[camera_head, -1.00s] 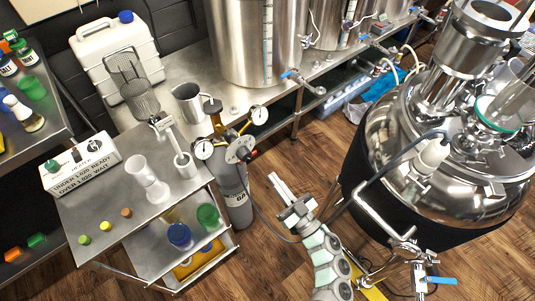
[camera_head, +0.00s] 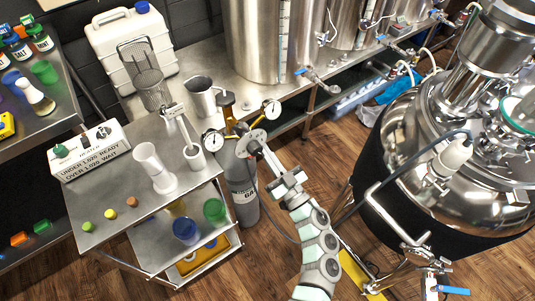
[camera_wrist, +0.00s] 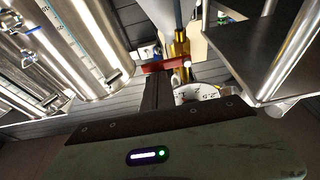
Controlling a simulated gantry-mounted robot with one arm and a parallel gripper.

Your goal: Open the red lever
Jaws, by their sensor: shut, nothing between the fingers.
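The red lever (camera_wrist: 152,67) shows in the wrist view as a red bar across the brass regulator fitting (camera_wrist: 181,48). In the head view it is mostly hidden by my gripper. The regulator sits on a grey gas cylinder (camera_head: 242,190) with two round gauges (camera_head: 271,108). My gripper (camera_head: 264,151) is shut and empty, its fingertips right at the regulator. In the wrist view the dark fingers (camera_wrist: 152,92) point at the red bar, with their tips close to its left part. I cannot tell whether they touch it.
A white gauge dial (camera_wrist: 197,93) lies just right of my fingers in the wrist view. A metal cart (camera_head: 130,213) with cups stands left of the cylinder. A large steel kettle (camera_head: 400,165) stands at right. Wooden floor lies between.

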